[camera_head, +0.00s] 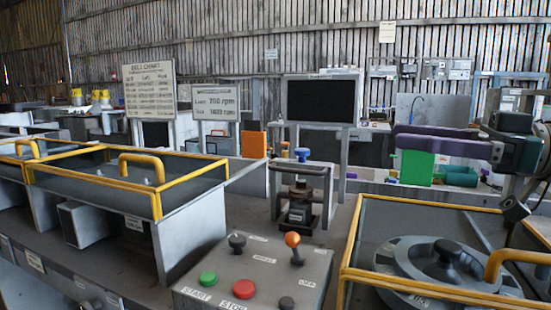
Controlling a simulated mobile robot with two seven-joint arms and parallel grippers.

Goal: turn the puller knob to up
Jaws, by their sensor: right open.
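A grey control box (247,272) stands at the front middle. On its top are a black knob (237,243), an orange-tipped lever (293,243), a green START button (208,279), a red STOP button (243,289) and a dark button (286,303). Its smaller labels are too small to read, so I cannot tell which control is the puller knob. A dark framed fixture with a blue top knob (302,154) stands behind the box. My right gripper (398,136), with purple fingers, is open and empty at the upper right, raised and away from the box. My left gripper is out of view.
A yellow-railed enclosure (352,250) with a round grey housing (440,265) stands right of the box. Another yellow-railed bin (157,205) stands at left. A dark monitor (321,100) and a chart board (150,90) stand behind. The air above the box is clear.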

